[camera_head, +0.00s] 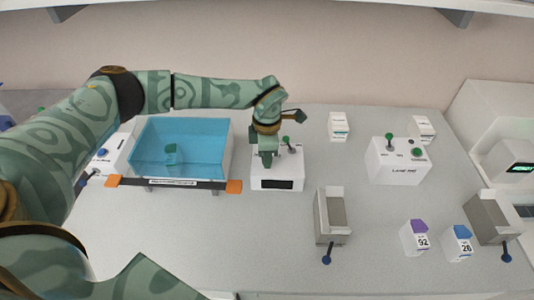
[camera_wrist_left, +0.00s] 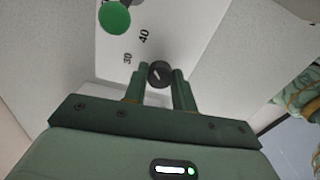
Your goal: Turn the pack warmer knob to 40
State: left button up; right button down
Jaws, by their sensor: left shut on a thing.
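The pack warmer is likely the white box (camera_head: 263,181) with a dark front display, at the middle of the bench in the head view. My left gripper (camera_head: 267,160) points down onto its top and hides the knob there. In the left wrist view the round black knob (camera_wrist_left: 159,74) sits between the fingertips of my left gripper (camera_wrist_left: 160,82), which is shut on it. A short white mark shows on the knob. The printed numbers 30 and 40 (camera_wrist_left: 144,36) stand beside it on the white panel. My right gripper is not in view.
A green-topped lever (camera_head: 287,141) stands on the same box, close to my gripper. A blue clear-sided bath (camera_head: 205,150) is left of it. A white box with green knobs (camera_head: 398,168) and a grey holder (camera_head: 334,232) are to the right. Bench between them is clear.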

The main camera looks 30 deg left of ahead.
pick_arm(q)
jog(key=o, duration=1)
jog(key=shift+r, duration=0.1)
notch_tip(320, 180, up, 16)
jog(key=p, duration=0.3)
jog(key=shift+r, duration=0.1)
